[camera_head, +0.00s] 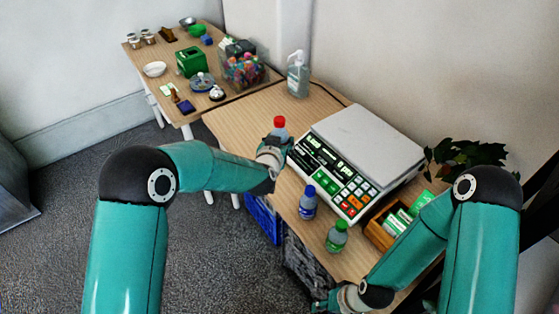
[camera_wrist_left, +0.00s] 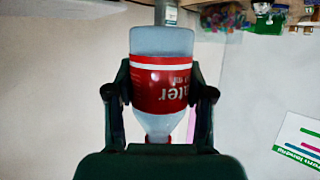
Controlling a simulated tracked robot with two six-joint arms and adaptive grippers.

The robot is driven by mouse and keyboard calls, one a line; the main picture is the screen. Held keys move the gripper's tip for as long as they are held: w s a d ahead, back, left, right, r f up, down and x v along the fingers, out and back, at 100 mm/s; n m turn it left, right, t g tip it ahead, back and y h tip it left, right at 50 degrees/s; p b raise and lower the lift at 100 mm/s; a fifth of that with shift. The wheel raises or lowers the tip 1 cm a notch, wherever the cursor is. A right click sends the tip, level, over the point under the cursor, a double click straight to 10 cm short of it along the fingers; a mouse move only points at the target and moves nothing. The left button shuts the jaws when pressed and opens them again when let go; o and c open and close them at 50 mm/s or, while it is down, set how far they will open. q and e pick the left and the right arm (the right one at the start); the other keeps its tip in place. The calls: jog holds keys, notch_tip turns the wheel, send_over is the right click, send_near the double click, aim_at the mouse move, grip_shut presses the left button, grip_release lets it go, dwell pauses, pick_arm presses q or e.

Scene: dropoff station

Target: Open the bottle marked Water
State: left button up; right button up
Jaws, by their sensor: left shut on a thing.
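The Water bottle (camera_head: 279,126) has a red cap, which is on it in the head view. In the left wrist view the bottle (camera_wrist_left: 162,42) appears upside down, with a red label reading "ater". My left gripper (camera_head: 273,150) is shut around its labelled body, with a finger on each side. The bottle looks upright near the table's left edge; I cannot tell whether its base touches the table. My right gripper (camera_head: 326,304) is at the bottom edge of the head view, low and partly cut off, so its fingers are unclear.
A blue-capped bottle (camera_head: 308,203) and a green-capped bottle (camera_head: 337,236) stand along the table's front edge. A large scale (camera_head: 372,143) stands behind them. A wooden box (camera_head: 378,233) of green packets is to the right. A sanitizer bottle (camera_head: 298,76) stands at the back.

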aim_at(277, 133)
pick_arm(q)
jog(key=shift+r, duration=2.1)
jog(key=shift+o, duration=0.9)
jog(key=c, duration=0.5)
jog(key=shift+a, duration=0.1)
